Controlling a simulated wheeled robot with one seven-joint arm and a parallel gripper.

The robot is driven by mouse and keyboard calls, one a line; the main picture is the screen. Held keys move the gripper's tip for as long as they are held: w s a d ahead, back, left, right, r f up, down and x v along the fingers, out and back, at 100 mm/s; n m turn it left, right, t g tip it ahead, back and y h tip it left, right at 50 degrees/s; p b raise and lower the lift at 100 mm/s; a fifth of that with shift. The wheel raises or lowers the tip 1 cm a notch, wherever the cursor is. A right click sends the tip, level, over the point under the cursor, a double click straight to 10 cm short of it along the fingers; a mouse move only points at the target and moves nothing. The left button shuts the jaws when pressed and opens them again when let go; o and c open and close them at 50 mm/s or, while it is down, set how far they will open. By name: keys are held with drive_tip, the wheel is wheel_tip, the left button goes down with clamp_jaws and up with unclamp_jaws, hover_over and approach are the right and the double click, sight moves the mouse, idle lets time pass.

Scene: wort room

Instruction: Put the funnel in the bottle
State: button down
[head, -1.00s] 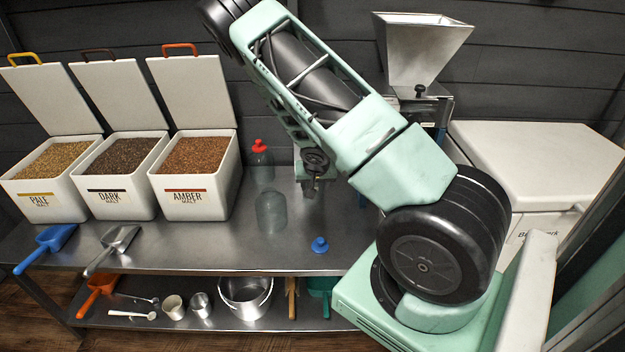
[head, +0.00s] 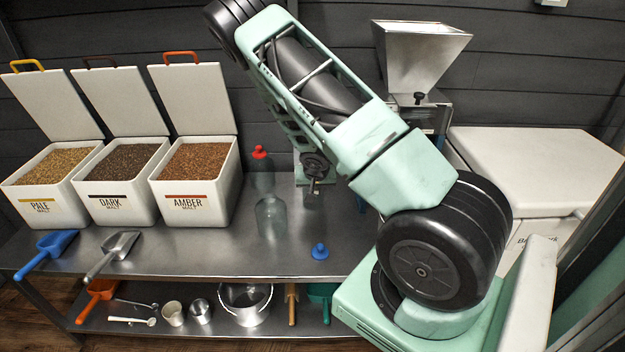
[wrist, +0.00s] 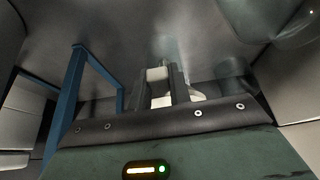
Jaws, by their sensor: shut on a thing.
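A clear glass bottle (head: 271,217) stands upright on the steel table, right of the malt bins. In the wrist view my gripper (wrist: 167,84) is shut on a pale thing (wrist: 195,95) with a curved edge. It may be the funnel, but its shape is mostly hidden. A small blue funnel-like piece (head: 320,251) sits on the table, right of and nearer than the bottle, narrow end up.
A red-capped clear bottle (head: 259,154) stands just behind the glass bottle. Malt bins (head: 190,200) with raised lids fill the left side. A blue scoop (head: 47,254) and a metal scoop (head: 111,256) lie in front. A mill hopper (head: 418,55) stands at the back right.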

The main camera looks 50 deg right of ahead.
drive_tip(key=shift+r+p, duration=2)
drive_tip(key=shift+r, duration=0.5)
